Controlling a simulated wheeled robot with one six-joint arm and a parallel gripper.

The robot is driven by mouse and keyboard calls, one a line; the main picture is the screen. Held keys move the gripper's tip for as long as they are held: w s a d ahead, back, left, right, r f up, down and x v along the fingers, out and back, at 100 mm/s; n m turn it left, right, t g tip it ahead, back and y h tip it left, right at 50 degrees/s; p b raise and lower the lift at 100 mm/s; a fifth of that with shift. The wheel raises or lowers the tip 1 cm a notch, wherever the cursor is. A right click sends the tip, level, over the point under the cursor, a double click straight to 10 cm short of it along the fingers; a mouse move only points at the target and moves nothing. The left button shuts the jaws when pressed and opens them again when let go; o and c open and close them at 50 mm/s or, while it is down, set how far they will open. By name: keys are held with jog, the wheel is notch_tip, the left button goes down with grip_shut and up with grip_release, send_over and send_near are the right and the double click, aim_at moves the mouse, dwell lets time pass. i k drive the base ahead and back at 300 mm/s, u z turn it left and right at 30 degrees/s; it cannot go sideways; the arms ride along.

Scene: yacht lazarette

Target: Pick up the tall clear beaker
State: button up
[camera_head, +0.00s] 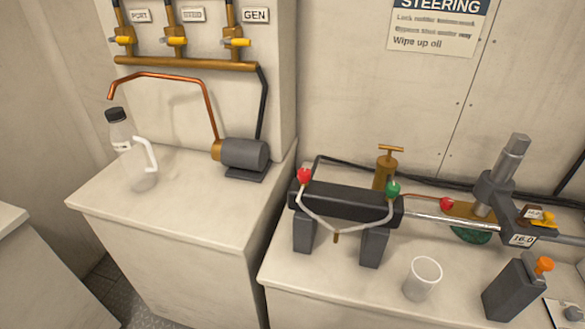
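A clear, open-topped beaker (422,280) stands upright on the right-hand counter, near its front. It looks empty. On the left-hand counter, a clear bottle (122,132) with a black cap and pale label stands near the back wall. A white curved handle (148,155) shows beside it, and a pale, see-through body lies below; I cannot tell whether these belong to the bottle or to a separate clear vessel. My gripper is not in view.
Left of the beaker is a dark cylinder on two blocks (345,203) with hoses. Right of it stands a dark grey box with an orange knob (512,290). A pump (243,155) sits on the left-hand counter (190,212), whose front is clear.

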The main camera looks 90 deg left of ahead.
aim_at(424, 273)
jog(key=u, duration=2.4)
